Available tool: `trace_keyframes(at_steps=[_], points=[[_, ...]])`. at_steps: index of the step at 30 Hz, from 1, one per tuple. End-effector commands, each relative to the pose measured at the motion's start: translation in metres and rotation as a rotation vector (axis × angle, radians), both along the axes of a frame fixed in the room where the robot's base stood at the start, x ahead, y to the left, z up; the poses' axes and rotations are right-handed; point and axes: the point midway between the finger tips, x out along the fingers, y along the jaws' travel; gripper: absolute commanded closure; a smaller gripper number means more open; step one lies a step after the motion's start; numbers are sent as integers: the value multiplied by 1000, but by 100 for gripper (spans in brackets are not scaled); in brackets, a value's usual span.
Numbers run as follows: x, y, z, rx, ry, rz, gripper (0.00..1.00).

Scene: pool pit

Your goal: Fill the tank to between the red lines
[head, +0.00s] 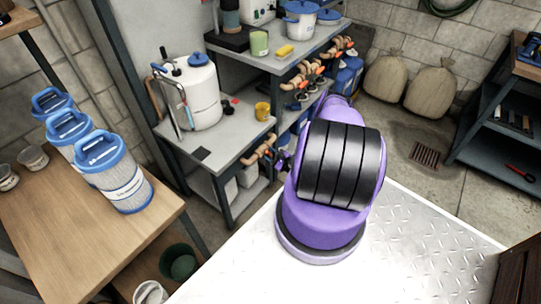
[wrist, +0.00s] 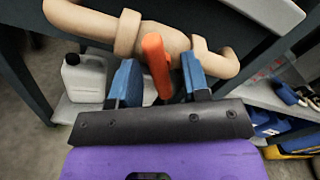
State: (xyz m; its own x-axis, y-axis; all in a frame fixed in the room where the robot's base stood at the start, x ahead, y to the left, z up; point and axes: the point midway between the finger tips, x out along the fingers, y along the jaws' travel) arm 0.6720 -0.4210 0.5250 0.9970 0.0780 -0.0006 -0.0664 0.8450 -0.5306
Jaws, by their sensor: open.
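The white tank (head: 197,92) with a blue cap stands on the grey bench at the left, with a clear upright tube (head: 184,106) on its near side. The red lines and the level are too small to make out. My gripper (wrist: 159,82) is open, with an orange valve handle (wrist: 156,62) between its two blue fingers. I cannot tell whether either finger touches it. The handle sits on a tan pipe (wrist: 178,38) under the bench edge. The head view shows this pipe (head: 262,150) left of my gripper (head: 281,160), which is partly hidden by my arm.
More tan pipes with orange handles (head: 305,75) run below the higher shelf. A white jug (wrist: 84,77) stands below the pipe. Blue-topped filter cartridges (head: 115,175) stand on the wooden table at left.

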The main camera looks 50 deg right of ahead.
Motion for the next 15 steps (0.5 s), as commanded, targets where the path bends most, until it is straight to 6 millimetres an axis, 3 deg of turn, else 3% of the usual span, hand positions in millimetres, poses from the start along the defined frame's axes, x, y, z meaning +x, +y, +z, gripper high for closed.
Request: trace_keyframes(at_steps=[2,8,15], points=[[0,0,0,0,0,0,57],[0,0,0,0,0,0,100],[-1,0,0,16,1,-1,100]])
